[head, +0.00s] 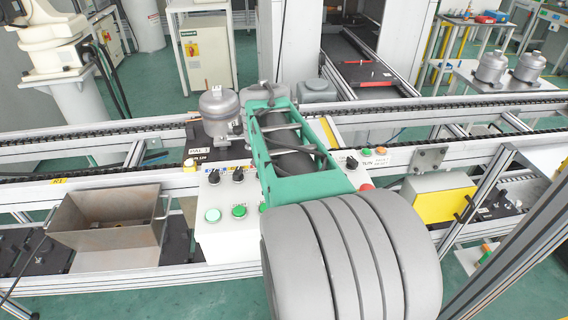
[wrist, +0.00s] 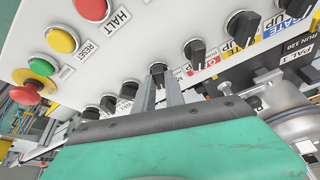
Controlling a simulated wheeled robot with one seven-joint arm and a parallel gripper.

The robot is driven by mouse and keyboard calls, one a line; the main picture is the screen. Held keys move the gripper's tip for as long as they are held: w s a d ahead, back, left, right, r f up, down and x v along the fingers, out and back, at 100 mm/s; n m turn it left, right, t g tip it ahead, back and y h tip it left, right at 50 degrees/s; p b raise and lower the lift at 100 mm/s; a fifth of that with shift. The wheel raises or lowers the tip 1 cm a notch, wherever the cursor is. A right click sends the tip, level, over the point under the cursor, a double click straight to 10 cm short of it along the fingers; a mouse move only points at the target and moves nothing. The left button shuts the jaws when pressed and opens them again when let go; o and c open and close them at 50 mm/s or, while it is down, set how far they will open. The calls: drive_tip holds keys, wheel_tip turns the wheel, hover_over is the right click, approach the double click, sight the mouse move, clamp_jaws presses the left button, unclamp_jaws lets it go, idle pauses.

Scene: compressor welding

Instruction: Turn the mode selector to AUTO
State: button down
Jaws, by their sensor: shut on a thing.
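My gripper (wrist: 158,84) is at the control panel, its two grey fingers shut on a black selector knob (wrist: 157,68) in the middle of a row of knobs. The label of that knob is too small and partly covered, so I cannot read AUTO or its pointer setting. The white control panel (wrist: 125,50) fills the upper wrist view; in the head view the panel (head: 225,228) stands on the front of the conveyor. There, my green gripper body covers its middle, and the fingertips are hidden.
Neighbouring black knobs (wrist: 195,51) sit close on both sides. Red HALT (wrist: 92,8), yellow RESET (wrist: 62,40) and green (wrist: 42,66) buttons and a red mushroom button (wrist: 27,92) share the panel. A metal bin (head: 105,218) stands left; a grey compressor (head: 219,112) stands behind.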

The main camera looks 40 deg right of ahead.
drive_tip(key=c, duration=1.4)
unclamp_jaws()
drive_tip(key=v, duration=0.7)
drive_tip(key=shift+r, duration=0.4)
drive_tip(key=shift+a, duration=0.1)
